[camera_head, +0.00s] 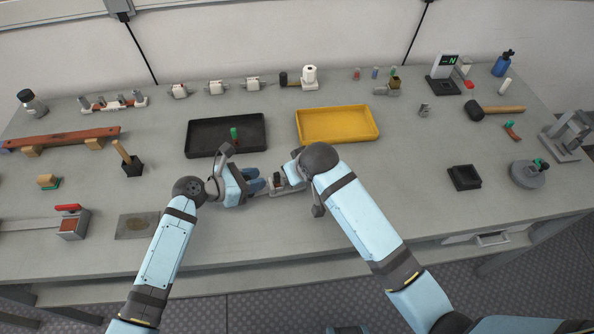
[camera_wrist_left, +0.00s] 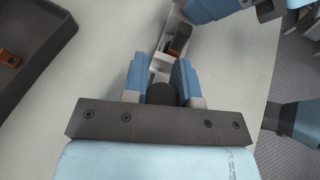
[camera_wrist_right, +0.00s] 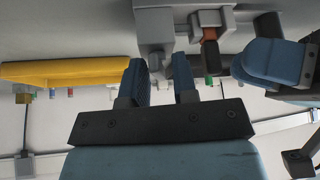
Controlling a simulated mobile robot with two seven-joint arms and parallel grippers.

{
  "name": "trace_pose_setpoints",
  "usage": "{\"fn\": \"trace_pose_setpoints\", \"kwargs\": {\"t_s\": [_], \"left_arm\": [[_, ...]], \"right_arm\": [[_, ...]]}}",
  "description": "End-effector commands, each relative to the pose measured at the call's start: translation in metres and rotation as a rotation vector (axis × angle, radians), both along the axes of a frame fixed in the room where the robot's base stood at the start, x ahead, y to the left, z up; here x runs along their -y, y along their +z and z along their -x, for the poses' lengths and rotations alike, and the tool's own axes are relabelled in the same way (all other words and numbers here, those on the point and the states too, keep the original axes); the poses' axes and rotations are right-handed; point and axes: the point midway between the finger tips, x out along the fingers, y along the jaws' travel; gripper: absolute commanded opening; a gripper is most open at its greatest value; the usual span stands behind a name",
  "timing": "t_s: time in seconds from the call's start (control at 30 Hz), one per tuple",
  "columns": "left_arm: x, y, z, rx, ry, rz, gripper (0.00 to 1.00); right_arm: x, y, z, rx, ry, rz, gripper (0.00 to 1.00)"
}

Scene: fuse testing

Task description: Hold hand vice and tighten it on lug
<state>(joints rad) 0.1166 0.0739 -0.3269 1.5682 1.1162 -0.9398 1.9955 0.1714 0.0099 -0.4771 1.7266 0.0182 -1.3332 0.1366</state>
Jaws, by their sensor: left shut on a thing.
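My left gripper (camera_wrist_left: 159,82) is shut on a dark, round-ended handle (camera_wrist_left: 160,94), which looks like part of the hand vice; its far end is hard to make out. Just past the fingertips is a pale grey fixture (camera_wrist_left: 160,62) with a dark brown block (camera_wrist_left: 180,39) on it. The fixture also shows in the head view (camera_head: 278,183) between my two grippers, low on the table. My right gripper (camera_wrist_right: 162,78) has its fingers apart at the fixture's other side, close to a small pale part (camera_wrist_right: 167,66). I cannot tell whether it touches it. The lug is not clearly visible.
A black tray (camera_head: 190,140) and a yellow tray (camera_head: 375,127) lie behind my grippers. A flat plate (camera_head: 122,228) lies to the left and a square black dish (camera_head: 464,177) to the right. Tools and parts line the back.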

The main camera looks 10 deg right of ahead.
Motion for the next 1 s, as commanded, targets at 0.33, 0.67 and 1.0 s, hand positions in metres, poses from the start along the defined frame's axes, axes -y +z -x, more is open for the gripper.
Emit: {"fn": "trace_pose_setpoints", "kwargs": {"t_s": [0.33,0.67,1.0], "left_arm": [[-0.001,-0.001,0.000,-0.001,0.001,-0.003,0.00],[-0.002,-0.002,0.000,-0.003,0.001,-0.004,0.00],[-0.002,-0.003,0.000,-0.003,0.001,-0.006,0.00]], "right_arm": [[0.000,0.016,-0.001,0.006,-0.001,-0.001,0.27],[0.000,0.043,-0.002,0.006,-0.001,-0.001,0.27],[0.000,0.062,-0.001,0.005,-0.001,-0.001,0.27]]}}
